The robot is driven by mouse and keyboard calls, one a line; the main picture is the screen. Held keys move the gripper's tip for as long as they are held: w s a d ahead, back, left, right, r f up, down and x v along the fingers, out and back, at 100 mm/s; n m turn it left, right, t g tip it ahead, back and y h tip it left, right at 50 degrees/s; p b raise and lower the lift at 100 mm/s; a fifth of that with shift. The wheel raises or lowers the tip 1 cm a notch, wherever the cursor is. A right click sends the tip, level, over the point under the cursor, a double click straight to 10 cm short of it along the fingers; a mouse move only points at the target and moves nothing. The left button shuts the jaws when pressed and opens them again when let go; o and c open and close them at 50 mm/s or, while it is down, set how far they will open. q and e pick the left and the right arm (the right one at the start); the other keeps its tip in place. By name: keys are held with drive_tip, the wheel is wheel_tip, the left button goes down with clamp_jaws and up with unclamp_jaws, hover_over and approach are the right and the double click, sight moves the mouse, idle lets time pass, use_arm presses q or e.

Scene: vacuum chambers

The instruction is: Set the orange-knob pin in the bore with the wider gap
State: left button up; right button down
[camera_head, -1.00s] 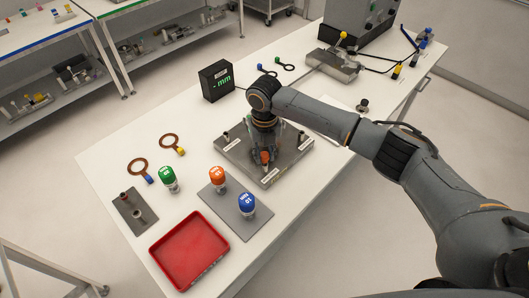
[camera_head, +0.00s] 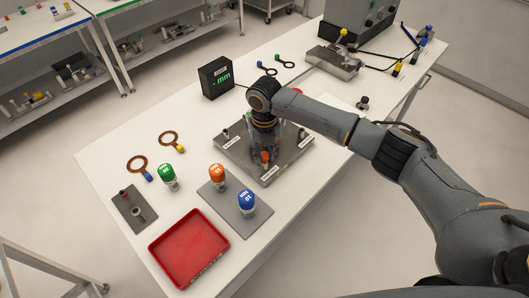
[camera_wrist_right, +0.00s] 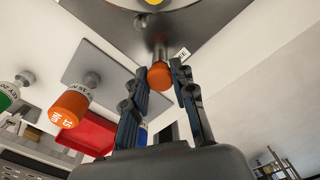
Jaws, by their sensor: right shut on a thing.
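The orange-knob pin (camera_wrist_right: 160,75) is between the fingertips of my right gripper (camera_wrist_right: 161,82), which is shut on its knob. Its grey shaft runs from the knob to the steel plate; I cannot tell how deep it sits in a bore. In the head view the knob (camera_head: 265,156) shows low at the front of the steel plate (camera_head: 237,153), with my right gripper (camera_head: 262,146) coming down over it. The plate carries white labels, too small to read, and small posts. My arm hides part of the plate, and I cannot compare the gaps. My left gripper is not in view.
Orange (camera_head: 217,173) and blue (camera_head: 246,200) capped gauges stand on a grey pad (camera_head: 226,207); a green one (camera_head: 167,173) stands nearby. A red tray (camera_head: 189,248) lies at the front. A black mm display (camera_head: 216,78) stands behind the plate. Ring gauges (camera_head: 137,168) lie at left.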

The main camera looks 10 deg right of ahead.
drive_tip(key=shift+f, duration=0.1)
drive_tip(key=c, duration=1)
unclamp_jaws()
drive_tip(key=shift+r+p, duration=3.15)
drive_tip(key=shift+r, duration=0.4)
drive_tip(key=shift+f, duration=0.1)
